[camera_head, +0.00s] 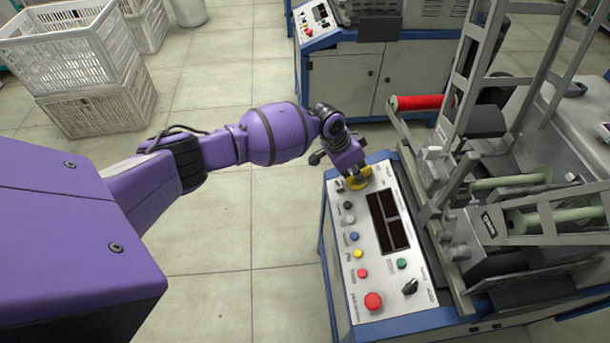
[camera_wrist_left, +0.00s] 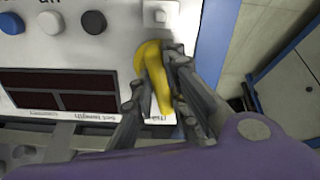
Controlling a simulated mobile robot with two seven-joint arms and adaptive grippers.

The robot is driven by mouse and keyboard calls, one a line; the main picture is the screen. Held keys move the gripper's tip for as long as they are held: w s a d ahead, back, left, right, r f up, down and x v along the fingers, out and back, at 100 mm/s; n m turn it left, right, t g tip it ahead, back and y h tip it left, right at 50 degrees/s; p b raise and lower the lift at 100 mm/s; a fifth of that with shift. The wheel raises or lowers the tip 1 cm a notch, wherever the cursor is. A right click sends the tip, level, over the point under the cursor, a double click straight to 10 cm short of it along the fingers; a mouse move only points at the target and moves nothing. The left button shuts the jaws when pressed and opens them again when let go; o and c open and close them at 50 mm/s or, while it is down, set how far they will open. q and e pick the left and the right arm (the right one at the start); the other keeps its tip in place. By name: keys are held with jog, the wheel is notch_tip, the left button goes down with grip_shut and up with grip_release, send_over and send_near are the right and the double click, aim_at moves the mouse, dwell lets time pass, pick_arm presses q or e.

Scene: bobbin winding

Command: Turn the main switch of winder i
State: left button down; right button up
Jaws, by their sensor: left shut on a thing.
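The winder's control panel (camera_head: 385,265) is a light sloping plate with a blue border, right of centre in the head view. The main switch (camera_head: 359,180) is a yellow knob at the panel's far end. In the left wrist view the yellow switch (camera_wrist_left: 153,72) stands between my fingers. My left gripper (camera_head: 356,174) reaches down over it and is shut on it; the fingers (camera_wrist_left: 158,95) hide part of the knob. My right gripper is not in view.
Near the switch are a dark display (camera_head: 388,220), several coloured buttons, a black rotary knob (camera_head: 410,287) and a red emergency button (camera_head: 373,301). The winder's metal frame (camera_head: 470,110) rises at right. White crates (camera_head: 75,60) stand at upper left. Floor left of the panel is clear.

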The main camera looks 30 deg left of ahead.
pick_arm(q)
jog(key=shift+w+r+n+p, duration=0.1)
jog(key=shift+n+p, duration=0.55)
jog(key=shift+n, duration=0.85)
jog(key=c, duration=1.7)
grip_release()
jog(key=shift+a, duration=0.1)
jog(key=v, duration=1.1)
jog(key=shift+a+r, duration=0.2)
jog(key=shift+r, duration=0.15)
